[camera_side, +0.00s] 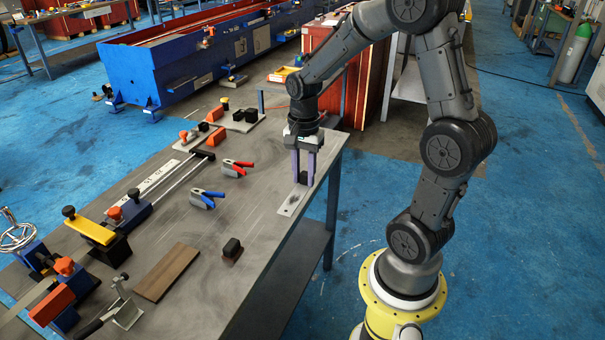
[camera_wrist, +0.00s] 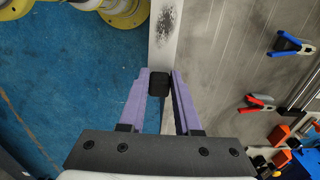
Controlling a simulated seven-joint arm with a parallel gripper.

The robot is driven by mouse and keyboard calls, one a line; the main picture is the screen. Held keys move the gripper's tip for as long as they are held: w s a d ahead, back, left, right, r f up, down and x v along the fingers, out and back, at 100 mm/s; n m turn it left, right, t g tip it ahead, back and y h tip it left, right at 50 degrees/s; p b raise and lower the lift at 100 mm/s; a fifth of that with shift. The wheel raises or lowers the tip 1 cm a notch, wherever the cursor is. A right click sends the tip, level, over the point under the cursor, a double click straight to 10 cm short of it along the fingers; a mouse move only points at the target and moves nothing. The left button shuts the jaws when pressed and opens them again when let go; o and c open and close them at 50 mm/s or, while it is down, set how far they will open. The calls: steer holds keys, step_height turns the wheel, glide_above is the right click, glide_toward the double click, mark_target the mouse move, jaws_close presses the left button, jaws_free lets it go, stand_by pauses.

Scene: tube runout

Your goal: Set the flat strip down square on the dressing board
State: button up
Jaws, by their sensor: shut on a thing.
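The flat strip (camera_side: 287,209) is a narrow light-grey metal piece with a dark speckled patch, at the table's right edge. In the wrist view the strip (camera_wrist: 164,45) runs up the picture from between my fingers. My gripper (camera_side: 303,178) points down with its purple fingers closed on a small black block at the strip's near end; the block (camera_wrist: 158,83) also shows between the fingertips in the wrist view. I cannot tell whether the strip touches the table. A flat brown board (camera_side: 167,272), apparently the dressing board, lies bare at the table's front, well left of my gripper.
A small black block (camera_side: 232,249) stands between the brown board and the strip. Fixtures with orange and black knobs line the table's left side. Bare grey tabletop (camera_side: 250,225) lies between.

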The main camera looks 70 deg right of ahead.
jaws_close()
steer(key=shift+m, duration=0.3)
steer(key=w+a+r+m, duration=0.1)
steer(key=w+a, duration=0.2)
steer(key=w, duration=0.5)
steer(key=w+a+r+m, duration=0.1)
steer(key=w+a+r, duration=0.1)
steer(key=w, duration=0.5)
steer(key=w+a+f+n, duration=0.1)
steer(key=w+a+f, duration=0.2)
steer(key=a, duration=0.6)
steer(key=w+a+f+n, duration=0.1)
steer(key=w+a+f, duration=0.2)
steer(key=a, duration=0.6)
steer(key=shift+w+n, duration=0.3)
steer(key=shift+w, duration=0.5)
